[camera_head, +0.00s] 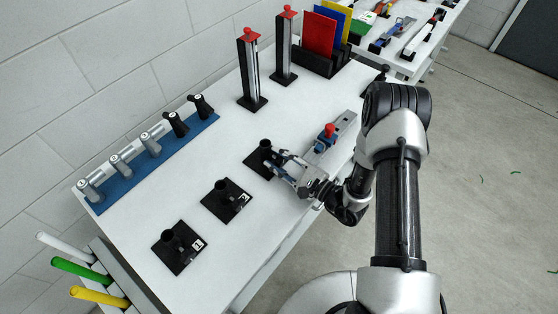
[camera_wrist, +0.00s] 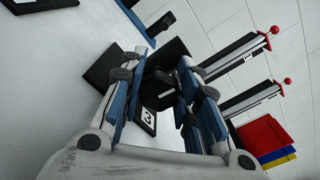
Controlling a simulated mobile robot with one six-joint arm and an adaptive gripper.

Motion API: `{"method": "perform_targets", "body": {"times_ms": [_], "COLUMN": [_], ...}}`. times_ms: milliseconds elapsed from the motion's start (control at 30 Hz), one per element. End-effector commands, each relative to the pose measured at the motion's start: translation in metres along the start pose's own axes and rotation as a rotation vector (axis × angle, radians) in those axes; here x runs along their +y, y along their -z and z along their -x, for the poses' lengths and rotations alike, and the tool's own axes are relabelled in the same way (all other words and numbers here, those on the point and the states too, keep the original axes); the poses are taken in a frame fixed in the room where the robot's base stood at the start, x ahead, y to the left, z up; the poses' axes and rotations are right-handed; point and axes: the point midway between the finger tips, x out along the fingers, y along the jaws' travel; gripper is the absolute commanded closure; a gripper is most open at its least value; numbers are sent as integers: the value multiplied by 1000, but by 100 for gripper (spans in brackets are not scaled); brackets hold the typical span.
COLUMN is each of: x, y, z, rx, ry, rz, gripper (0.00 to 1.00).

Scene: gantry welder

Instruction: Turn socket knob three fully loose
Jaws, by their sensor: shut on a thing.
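Three black square socket plates lie in a row on the white table, each with an upright black tube: socket one (camera_head: 180,247), socket two (camera_head: 228,200) and socket three (camera_head: 262,160). My gripper (camera_head: 279,163) reaches in from the right, low at socket three. In the wrist view my gripper (camera_wrist: 160,85) has its two blue-lined fingers on either side of the black socket knob (camera_wrist: 158,92), shut on it. The label "3" (camera_wrist: 148,118) shows just below the knob. In the head view my fingers mostly hide this knob. How loose it is cannot be seen.
A blue rack (camera_head: 150,165) with several grey and black handles stands along the back left. Two posts with red tops (camera_head: 251,75) stand behind socket three. A grey fixture with a red knob (camera_head: 329,131) lies close to the right of my gripper.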

Motion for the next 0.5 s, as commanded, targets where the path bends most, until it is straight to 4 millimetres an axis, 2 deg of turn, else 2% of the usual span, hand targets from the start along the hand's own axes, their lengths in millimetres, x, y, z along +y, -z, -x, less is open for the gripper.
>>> {"method": "perform_targets", "body": {"times_ms": [500], "x": [1], "y": [0], "z": [0], "rx": [2], "ry": [-2], "rz": [103], "gripper": [94]}}
